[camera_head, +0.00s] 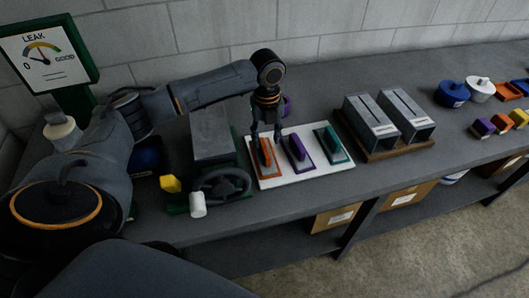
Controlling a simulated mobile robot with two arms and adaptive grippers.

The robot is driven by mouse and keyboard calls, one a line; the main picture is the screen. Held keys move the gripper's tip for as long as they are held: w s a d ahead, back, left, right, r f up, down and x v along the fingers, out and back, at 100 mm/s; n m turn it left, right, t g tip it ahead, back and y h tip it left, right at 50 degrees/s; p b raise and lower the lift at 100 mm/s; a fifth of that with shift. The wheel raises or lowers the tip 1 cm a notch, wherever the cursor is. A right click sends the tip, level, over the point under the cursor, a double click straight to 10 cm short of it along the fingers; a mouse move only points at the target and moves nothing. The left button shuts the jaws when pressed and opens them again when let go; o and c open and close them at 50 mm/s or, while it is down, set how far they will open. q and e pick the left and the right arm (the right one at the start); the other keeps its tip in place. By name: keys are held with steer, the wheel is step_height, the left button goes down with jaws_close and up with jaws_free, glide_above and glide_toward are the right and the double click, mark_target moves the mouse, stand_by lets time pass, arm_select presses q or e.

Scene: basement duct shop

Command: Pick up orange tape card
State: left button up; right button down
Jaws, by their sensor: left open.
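The orange tape card (266,170) lies at the left end of a white board (283,184) on the workbench. It has a raised handle-like piece on top. My left gripper (265,139) points down over this card, open, with its fingers at either side of the raised piece. I cannot tell whether the fingers touch it. A purple card (300,160) and a teal card (331,151) lie beside it on the same board. My right gripper is not in view.
A grey metal unit with a dark handwheel (222,186) stands close left of the board. Two metal duct pieces (372,120) stand on a wooden base to the right. Blue and white round containers (452,94) and small coloured blocks (482,128) are farther right.

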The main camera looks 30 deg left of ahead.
mark_target(264, 147)
arm_select(q)
steer(key=shift+s+a+f+p, duration=0.1)
steer(key=shift+s+f+p, duration=0.1)
steer(key=shift+f+p, duration=0.4)
steer(key=f, duration=0.3)
steer(key=shift+a+f+p, duration=0.2)
steer(key=shift+f+p, duration=0.1)
steer(key=shift+p, duration=0.05)
steer(key=shift+f, duration=0.25)
steer(key=shift+d, duration=0.1)
steer(key=c, duration=0.6)
jaws_close()
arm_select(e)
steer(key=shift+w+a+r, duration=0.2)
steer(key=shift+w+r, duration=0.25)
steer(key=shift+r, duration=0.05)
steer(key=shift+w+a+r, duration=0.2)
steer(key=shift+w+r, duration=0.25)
